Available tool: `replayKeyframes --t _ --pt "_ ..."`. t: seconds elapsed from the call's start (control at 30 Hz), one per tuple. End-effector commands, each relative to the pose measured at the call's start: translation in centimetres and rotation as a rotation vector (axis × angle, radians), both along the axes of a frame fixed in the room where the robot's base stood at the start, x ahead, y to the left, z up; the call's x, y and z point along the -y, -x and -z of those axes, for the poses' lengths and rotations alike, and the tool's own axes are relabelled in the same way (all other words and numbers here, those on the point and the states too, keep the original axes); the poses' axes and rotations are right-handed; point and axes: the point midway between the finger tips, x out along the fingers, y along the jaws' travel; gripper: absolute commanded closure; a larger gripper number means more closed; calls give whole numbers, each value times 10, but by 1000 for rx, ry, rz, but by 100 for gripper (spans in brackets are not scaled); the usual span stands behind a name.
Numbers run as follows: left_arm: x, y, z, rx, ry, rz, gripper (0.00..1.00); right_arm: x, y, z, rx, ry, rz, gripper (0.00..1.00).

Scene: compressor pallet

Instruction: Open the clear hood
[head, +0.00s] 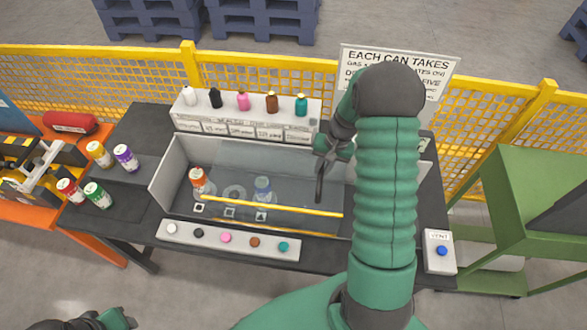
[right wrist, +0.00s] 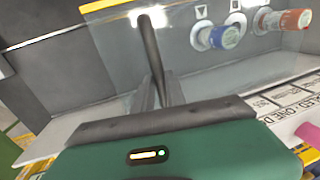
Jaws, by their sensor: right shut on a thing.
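The clear hood (head: 292,185) is a see-through panel with a yellow front strip (head: 270,207), lying over a grey open-topped bay. In the right wrist view its clear sheet (right wrist: 115,55) and yellow edge (right wrist: 100,5) show. My right gripper (head: 320,168) is at the hood's right part, shut on a dark bar (right wrist: 150,45), which looks like the hood's handle. I cannot tell exactly how far the hood is tilted. My left gripper (head: 112,319) shows only partly at the bottom left, away from the hood; its jaws are unclear.
Under the hood stand an orange-labelled can (head: 197,180) and a blue can (head: 263,188). Several bottles stand on a white rack (head: 240,120) behind. A button strip (head: 228,241) lies in front. Loose cans (head: 95,195) stand left; a vent button box (head: 440,252) stands right.

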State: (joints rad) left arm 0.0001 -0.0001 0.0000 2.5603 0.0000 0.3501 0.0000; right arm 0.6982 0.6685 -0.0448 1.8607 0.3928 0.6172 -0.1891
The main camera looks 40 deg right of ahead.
Motion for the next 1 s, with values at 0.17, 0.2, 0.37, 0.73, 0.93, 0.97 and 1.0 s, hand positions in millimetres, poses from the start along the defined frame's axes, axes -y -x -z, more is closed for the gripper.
replayKeyframes --t 0.17,0.2,0.37,0.73,0.93,0.97,1.0 --pt "0 0 15 0 0 0 64 40 54 5 -9 -10 5 100" --pt "0 0 17 0 0 0 64 49 65 5 -9 -10 5 100" --pt "0 0 25 0 0 0 64 85 107 4 -9 -10 4 100" --pt "0 0 34 0 0 0 64 148 180 3 -9 -10 2 100" --pt "0 0 36 0 0 0 64 162 198 2 -10 -10 0 100" --pt "0 0 36 0 0 0 64 164 199 2 -10 -10 -1 100" --pt "0 0 36 0 0 0 64 165 201 2 -10 -10 -1 100"
